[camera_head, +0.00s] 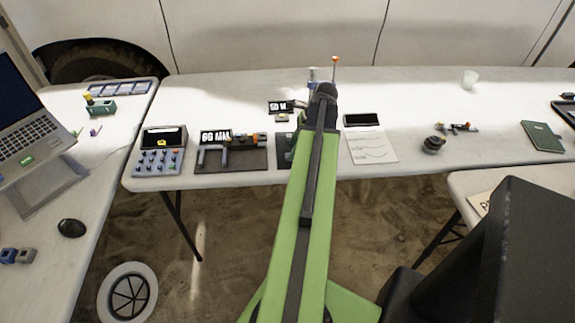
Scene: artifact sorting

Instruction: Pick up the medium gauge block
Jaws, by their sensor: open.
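My green arm reaches up the middle of the picture over the long white table (405,95). Its dark end, with my gripper (323,92), is over the table; the fingers are mostly hidden behind the wrist, and nothing is seen held. I cannot tell for sure which piece is the medium gauge block. A dark tray (232,160) with a display and small metal and orange pieces lies left of the arm. A small display (281,107) with a little block under it stands behind. A dark item (284,150) is partly covered by my arm.
A grey keypad device (159,150) stands left on the table. A paper sheet (372,146), a dark round piece (432,145), a small tool (457,127), a green book (542,136) and a white cup (469,79) are right. A laptop (35,125) stands on the left table.

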